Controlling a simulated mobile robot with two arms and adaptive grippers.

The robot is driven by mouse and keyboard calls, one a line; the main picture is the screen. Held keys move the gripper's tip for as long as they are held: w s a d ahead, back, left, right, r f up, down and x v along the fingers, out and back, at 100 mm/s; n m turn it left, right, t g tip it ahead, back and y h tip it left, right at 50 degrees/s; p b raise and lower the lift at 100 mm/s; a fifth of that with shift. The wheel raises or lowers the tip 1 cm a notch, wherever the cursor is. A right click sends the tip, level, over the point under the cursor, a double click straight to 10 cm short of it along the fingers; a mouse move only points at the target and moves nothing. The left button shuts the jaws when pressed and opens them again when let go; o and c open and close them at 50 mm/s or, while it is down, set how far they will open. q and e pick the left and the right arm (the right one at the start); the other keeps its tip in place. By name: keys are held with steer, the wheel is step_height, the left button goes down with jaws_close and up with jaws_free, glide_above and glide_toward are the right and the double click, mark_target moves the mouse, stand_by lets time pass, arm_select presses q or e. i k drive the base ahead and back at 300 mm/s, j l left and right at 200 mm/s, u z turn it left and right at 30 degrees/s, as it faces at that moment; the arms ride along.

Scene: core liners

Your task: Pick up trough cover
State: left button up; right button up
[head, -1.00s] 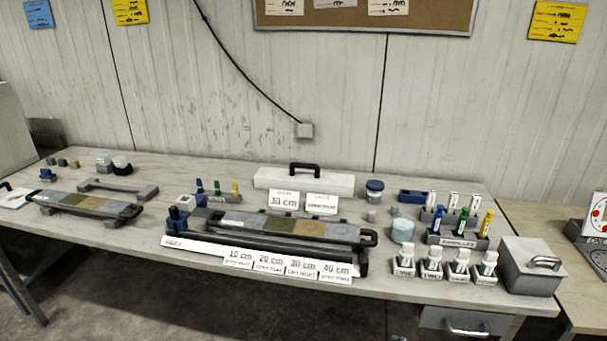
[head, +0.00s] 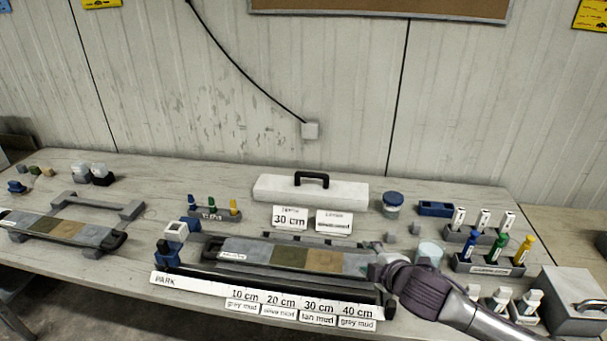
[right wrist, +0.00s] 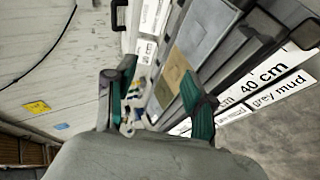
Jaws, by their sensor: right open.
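The long white trough cover (head: 340,192) with a black arched handle (head: 311,178) rests at the back middle of the table. Its handle also shows at the top of the right wrist view (right wrist: 118,14). My right gripper (head: 374,262) is at the right end of the core liner in the middle trough, in front of and to the right of the cover, apart from it. In the right wrist view its green-padded fingers (right wrist: 160,95) are spread and empty. The core below lies partly between them in the picture; contact cannot be told. My left gripper is out of view.
The core liner (head: 291,257) with coloured sections lies in front of the cover. Standing cards (head: 290,218) are between them. A marker rack (head: 213,213) is left.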

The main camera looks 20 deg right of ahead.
mark_target(305, 188)
steer(key=i+l, duration=0.1)
steer(key=i, duration=1.15)
